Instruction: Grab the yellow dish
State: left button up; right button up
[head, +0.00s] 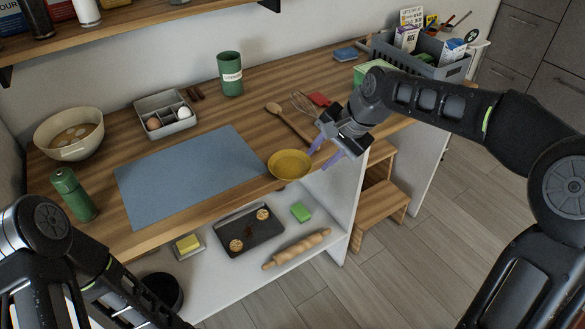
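The yellow dish (289,165) is a small shallow round bowl at the front edge of the wooden counter, just right of the blue-grey mat. My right gripper (325,160) is just to the right of the dish, with its two purple fingers spread apart and pointing down and left. Nothing shows between the fingers. I cannot tell whether the nearer finger touches the dish rim. My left arm is at the lower left, and its gripper is not visible in the head view.
The mat (185,178) lies left of the dish. A wooden spoon (285,120) and a whisk (303,104) lie behind it. A green canister (230,75), an egg tray (166,114) and a large bowl (70,134) stand further back. A lower shelf holds a dark tray (270,240) and rolling pin (296,248).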

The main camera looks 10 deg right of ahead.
aim_at(305, 175)
jog(key=shift+f, duration=0.1)
jog(key=shift+x, duration=1.25)
jog(key=p+x, duration=0.1)
jog(key=x, duration=0.4)
jog(key=shift+s+a+f, duration=0.15)
jog(key=shift+c, duration=0.4)
grip_shut()
